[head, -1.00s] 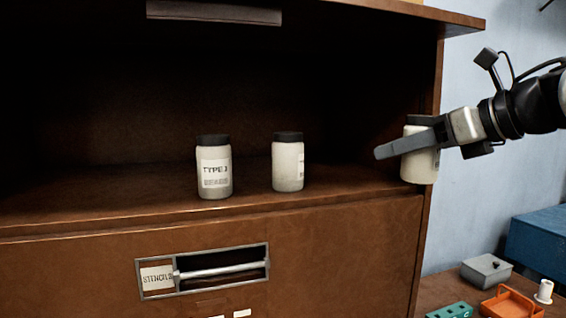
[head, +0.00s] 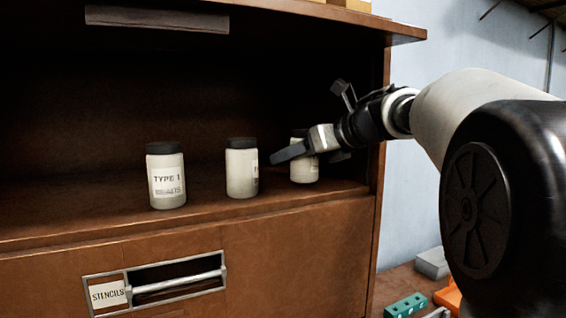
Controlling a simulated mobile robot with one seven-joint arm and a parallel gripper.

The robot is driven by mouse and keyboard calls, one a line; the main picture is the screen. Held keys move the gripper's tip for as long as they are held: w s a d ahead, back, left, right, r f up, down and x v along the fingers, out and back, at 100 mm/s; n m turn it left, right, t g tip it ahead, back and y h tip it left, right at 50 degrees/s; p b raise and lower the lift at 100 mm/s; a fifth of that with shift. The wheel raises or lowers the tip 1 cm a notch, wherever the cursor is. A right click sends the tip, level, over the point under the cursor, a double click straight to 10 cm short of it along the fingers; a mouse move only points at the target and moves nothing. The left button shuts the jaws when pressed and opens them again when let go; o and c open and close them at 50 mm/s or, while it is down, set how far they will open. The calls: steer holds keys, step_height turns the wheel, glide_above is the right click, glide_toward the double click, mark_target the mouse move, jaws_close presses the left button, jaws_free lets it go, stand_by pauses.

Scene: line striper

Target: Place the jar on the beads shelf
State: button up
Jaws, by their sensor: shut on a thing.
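My gripper (head: 290,150) reaches in from the right and is shut on a white jar (head: 304,172) with a dark lid. The gripper and its fingers hide part of this jar. The jar is upright at the right end of the open brown shelf (head: 110,222); I cannot tell whether its base touches the shelf. Two like jars stand upright on the shelf to its left: a middle jar (head: 242,172), its label turned aside, and a left jar (head: 167,180) labelled "TYPE 1" with a second, blurred line.
The cabinet's right side wall (head: 380,150) is close to my arm. Below the shelf is a drawer front with a "STENCILS" label (head: 108,294) and a handle (head: 180,283). A green block (head: 405,306) and a grey box (head: 433,263) lie at lower right. The shelf's left part is clear.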

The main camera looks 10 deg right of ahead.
steer(key=shift+s+f, duration=0.1)
steer(key=shift+f, duration=0.35)
steer(key=shift+f, duration=0.15)
steer(key=o, duration=1.6)
steer(key=shift+c, duration=0.2)
steer(key=shift+r, duration=0.2)
steer(key=v, duration=1.2)
steer(key=shift+f, duration=0.25)
steer(key=shift+d, duration=0.1)
